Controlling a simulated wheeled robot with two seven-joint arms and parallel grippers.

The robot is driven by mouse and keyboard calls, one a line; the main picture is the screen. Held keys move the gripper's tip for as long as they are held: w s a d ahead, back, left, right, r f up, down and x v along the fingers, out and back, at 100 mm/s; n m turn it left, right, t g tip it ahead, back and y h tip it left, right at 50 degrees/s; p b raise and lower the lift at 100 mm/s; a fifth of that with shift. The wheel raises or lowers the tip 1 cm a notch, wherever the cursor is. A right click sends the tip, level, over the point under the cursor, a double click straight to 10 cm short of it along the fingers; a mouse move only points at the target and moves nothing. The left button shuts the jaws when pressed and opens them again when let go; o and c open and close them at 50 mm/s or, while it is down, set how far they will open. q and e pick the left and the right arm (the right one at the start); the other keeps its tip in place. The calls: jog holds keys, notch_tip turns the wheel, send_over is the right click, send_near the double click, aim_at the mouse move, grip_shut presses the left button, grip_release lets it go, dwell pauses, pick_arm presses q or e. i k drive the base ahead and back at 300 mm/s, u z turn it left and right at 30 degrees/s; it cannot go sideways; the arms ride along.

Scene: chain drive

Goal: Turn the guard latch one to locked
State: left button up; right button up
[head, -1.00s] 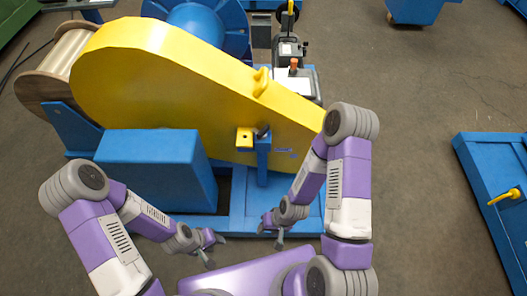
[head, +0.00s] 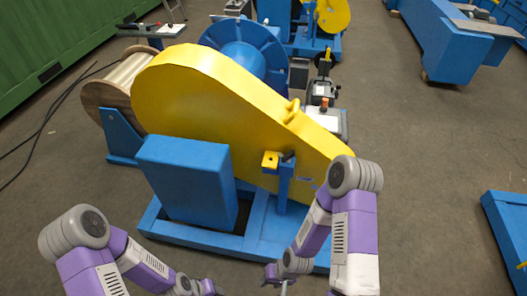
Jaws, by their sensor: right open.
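The large yellow guard (head: 225,110) covers the chain drive on the blue base and has a yellow handle (head: 291,110) on its slope. At its front, a small yellow latch block (head: 271,160) sits beside a dark part at the top of a blue post (head: 284,185). I cannot tell the latch's position from here. My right gripper (head: 276,281) is open and empty, low in front of the base and apart from the latch. My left gripper (head: 208,288) is at the bottom edge, partly cut off, left of the right one.
A blue box (head: 188,181) stands in front of the guard on the left. A wooden spool (head: 112,95) is at the left, and a small control unit (head: 323,115) stands behind the guard's right end. Another blue frame (head: 508,225) is at the far right. The floor between is clear.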

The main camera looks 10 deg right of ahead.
aim_at(287, 159)
jog(key=u, duration=0.35)
jog(key=i, duration=0.9)
jog(key=z, duration=0.2)
